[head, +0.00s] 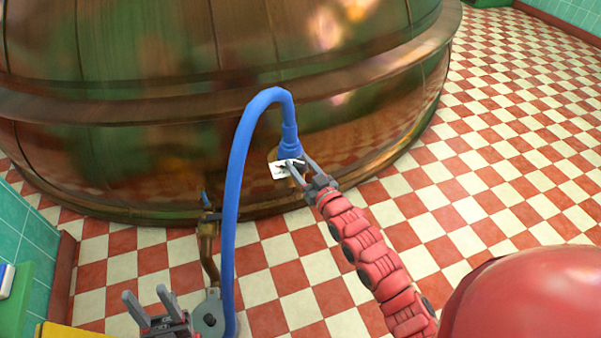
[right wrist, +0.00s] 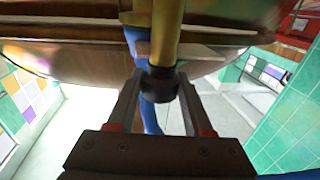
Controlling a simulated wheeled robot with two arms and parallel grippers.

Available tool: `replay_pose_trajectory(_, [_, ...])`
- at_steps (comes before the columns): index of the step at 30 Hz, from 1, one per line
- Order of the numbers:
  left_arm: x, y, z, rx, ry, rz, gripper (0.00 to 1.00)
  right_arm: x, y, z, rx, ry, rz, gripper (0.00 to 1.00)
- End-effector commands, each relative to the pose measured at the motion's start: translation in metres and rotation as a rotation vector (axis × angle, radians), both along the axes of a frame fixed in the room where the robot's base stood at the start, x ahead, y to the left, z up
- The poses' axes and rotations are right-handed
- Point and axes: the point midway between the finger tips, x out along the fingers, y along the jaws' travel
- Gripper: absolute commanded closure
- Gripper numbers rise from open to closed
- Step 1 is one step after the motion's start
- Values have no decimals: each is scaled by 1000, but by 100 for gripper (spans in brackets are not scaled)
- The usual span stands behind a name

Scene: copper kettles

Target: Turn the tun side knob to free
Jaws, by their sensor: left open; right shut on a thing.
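The large copper tun (head: 150,150) fills the upper left of the head view. A blue hose (head: 240,150) arches from a fitting low on its side down to the floor. A white label card (head: 277,170) with dark marks sits just below that fitting. My right gripper (head: 290,168) is at the card and fitting. In the right wrist view its fingers close around a dark knob (right wrist: 158,84) at the end of a brass stem (right wrist: 167,35). The knob is hidden in the head view. My left gripper (head: 146,294) is open and empty, low at the left.
A brass pipe (head: 208,245) with a small blue handle (head: 204,199) stands left of the hose. A grey round fitting (head: 208,318) is at its foot. A green box (head: 18,300) and a yellow edge (head: 70,331) lie at far left. The checkered floor (head: 500,150) is clear at right.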

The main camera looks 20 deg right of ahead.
Motion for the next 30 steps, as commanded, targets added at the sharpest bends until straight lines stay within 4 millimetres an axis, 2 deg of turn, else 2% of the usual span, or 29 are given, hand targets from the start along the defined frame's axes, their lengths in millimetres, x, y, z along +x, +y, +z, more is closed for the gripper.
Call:
replay_pose_trajectory(1, [-1,0,-6,5,-3,0,50,0,1,-4,-2,2,9,100])
replay_pose_trajectory(6, [-2,0,-10,17,-13,2,50,0,0,-2,0,2,25,100])
replay_pose_trajectory(21, [-3,0,-10,20,-16,3,50,0,0,0,1,1,31,100])
replay_pose_trajectory(22, [-3,0,-10,20,-16,3,50,0,0,0,1,1,30,43])
replay_pose_trajectory(26, [-3,0,-10,20,-16,3,50,0,0,0,1,0,30,20])
replay_pose_trajectory(30, [-3,0,-10,20,-16,2,50,0,0,0,1,0,30,19])
